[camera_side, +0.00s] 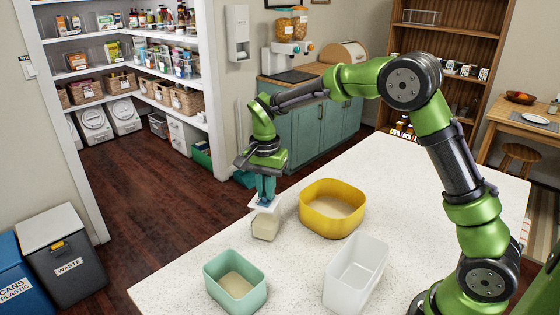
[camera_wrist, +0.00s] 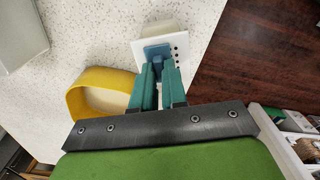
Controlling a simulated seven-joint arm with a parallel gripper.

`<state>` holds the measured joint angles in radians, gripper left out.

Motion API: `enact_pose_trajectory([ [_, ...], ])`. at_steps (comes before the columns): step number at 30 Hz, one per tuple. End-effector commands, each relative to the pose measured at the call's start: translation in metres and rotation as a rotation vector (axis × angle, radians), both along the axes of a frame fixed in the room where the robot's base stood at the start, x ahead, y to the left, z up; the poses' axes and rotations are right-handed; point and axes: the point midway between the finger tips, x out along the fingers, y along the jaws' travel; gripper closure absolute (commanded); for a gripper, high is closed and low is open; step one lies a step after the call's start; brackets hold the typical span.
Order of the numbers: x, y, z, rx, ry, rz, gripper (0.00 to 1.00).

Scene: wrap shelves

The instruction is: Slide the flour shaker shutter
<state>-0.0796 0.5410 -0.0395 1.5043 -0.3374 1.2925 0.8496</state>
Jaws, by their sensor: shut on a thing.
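The flour shaker (camera_side: 265,226) stands at the table's far left edge, a pale box with a white top. In the wrist view its white top (camera_wrist: 180,26) has a row of small dark holes at its right side, and a blue shutter tab (camera_wrist: 154,49) sits on it. My gripper (camera_side: 265,197) points down from above onto the shaker. In the wrist view my gripper's teal fingers (camera_wrist: 160,68) are shut on the blue tab. The fingers hide part of the tab, and how far the shutter is open cannot be told.
A yellow tub (camera_side: 304,215) of pale powder stands close right of the shaker. A mint tub (camera_side: 226,257) with powder stands in front, and a white bin (camera_side: 337,275) at front right. The speckled table (camera_side: 185,265) is clear between them; its edge lies just beyond the shaker.

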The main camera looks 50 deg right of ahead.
Motion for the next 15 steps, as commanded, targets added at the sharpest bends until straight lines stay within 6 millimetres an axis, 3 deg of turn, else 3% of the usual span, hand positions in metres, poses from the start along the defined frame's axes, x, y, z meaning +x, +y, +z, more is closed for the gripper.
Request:
enact_pose_trajectory([
  [15, 0.012, 0.004, 0.0, -0.002, -0.001, 0.0, 0.95],
])
